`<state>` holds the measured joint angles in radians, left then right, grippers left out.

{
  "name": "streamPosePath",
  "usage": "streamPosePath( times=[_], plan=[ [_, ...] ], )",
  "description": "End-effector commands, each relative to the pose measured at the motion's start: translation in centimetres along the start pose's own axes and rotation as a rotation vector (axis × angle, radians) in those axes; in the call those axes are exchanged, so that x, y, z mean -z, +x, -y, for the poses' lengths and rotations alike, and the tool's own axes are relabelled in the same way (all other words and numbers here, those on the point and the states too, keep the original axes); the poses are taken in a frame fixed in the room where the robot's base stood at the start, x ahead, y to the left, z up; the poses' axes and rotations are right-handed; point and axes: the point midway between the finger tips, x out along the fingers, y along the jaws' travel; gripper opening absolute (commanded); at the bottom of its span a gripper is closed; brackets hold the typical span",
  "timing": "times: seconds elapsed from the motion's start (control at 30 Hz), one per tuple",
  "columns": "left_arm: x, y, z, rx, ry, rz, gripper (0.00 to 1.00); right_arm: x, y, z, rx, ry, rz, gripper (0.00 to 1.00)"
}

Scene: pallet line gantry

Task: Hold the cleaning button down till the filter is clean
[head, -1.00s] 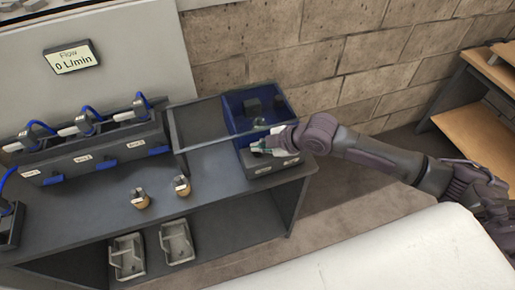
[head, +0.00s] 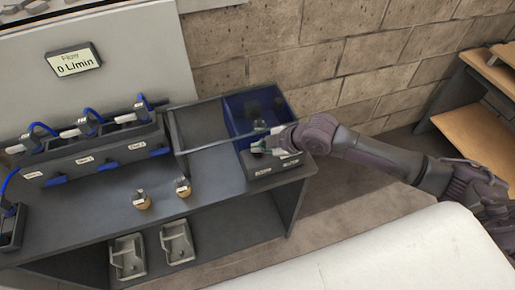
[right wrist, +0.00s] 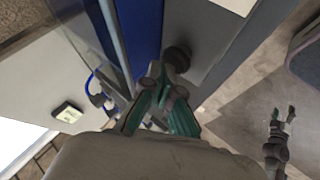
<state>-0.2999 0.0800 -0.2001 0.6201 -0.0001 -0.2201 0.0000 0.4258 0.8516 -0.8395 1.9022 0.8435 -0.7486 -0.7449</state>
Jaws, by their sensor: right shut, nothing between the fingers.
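The grey control box (head: 272,167), with two pale labels on its front, sits at the right end of the bench. My right gripper (head: 258,145) is over its top, shut and empty. In the right wrist view, its fingertips (right wrist: 165,78) are together beside a dark round knob (right wrist: 178,57) on the grey box; I cannot tell whether they touch it or whether it is pressed. The blue bin (head: 286,108) behind the box holds dark shapes; I cannot make out a filter or its state.
A display (head: 74,62) on the panel reads Flow 0 L/min. A grey rack (head: 95,150) with blue hoses stands at the left of the bench (head: 105,205). Two small brass-coloured parts stand in front. Two pale trays lie on the lower shelf.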

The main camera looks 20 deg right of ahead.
Motion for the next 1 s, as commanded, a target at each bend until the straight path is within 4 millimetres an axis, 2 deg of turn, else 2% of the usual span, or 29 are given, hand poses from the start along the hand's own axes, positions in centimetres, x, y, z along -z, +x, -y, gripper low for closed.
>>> streamPosePath(
  times=[0.1, 0.57, 1.0],
  plan=[
    [0.1, -1.0, 0.0, 0.000, 0.000, 0.000, 0.60, 0.5, -0.7, -0.6, -0.001, 0.000, 0.000, 0.00],
    [0.1, -1.4, 0.0, 0.000, 0.000, 0.000, 0.60, 0.8, -1.0, -0.8, -0.003, -0.001, -0.002, 0.00],
    [0.5, -5.6, 0.1, 0.000, 0.000, 0.000, 0.60, 3.0, -4.0, -3.1, -0.004, -0.001, -0.002, 0.00]
  ],
)
